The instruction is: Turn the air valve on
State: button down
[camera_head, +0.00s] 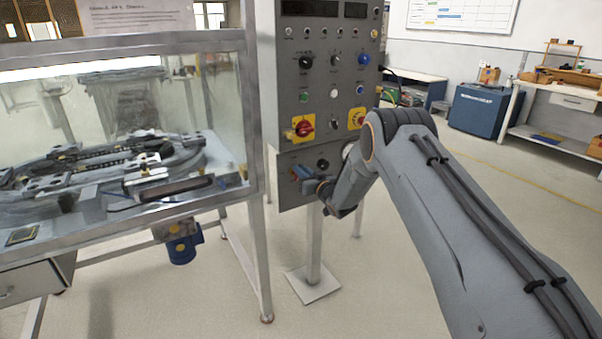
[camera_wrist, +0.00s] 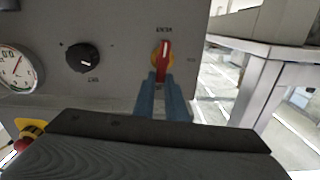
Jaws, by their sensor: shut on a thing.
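The valve is a red handle on a yellow disc (camera_wrist: 163,56) on the grey panel. Its handle stands about upright in the wrist view, with a small unreadable label beside it. My gripper (camera_wrist: 164,80) has blue fingers, one on each side of the handle's near end, and is shut on it. In the head view my gripper (camera_head: 299,174) is at the left of the lower panel (camera_head: 289,199), and the valve is hidden behind it.
A black knob (camera_wrist: 83,57) and a round gauge (camera_wrist: 17,70) are beside the valve. Red-and-yellow switches (camera_head: 302,127) sit above on the control panel (camera_head: 330,80). A glass-walled machine (camera_head: 252,110) stands close at the left. The floor at right is open.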

jog(key=f+m+b, duration=0.1)
jog(key=m+b, duration=0.2)
jog(key=m, duration=0.2)
jog(key=w+d+f+m+b, duration=0.1)
jog(key=m+b, duration=0.2)
jog(key=m, duration=0.3)
jog(key=d+f+m+b, duration=0.1)
jog(key=m+b, duration=0.2)
jog(key=m, duration=0.2)
jog(key=shift+w+d+m, duration=0.15)
jog(key=shift+w+m, duration=0.05)
jog(key=shift+m, duration=0.2)
dwell(0.3)
jog(key=c, duration=1.8)
grip_release()
jog(key=shift+s, duration=0.1)
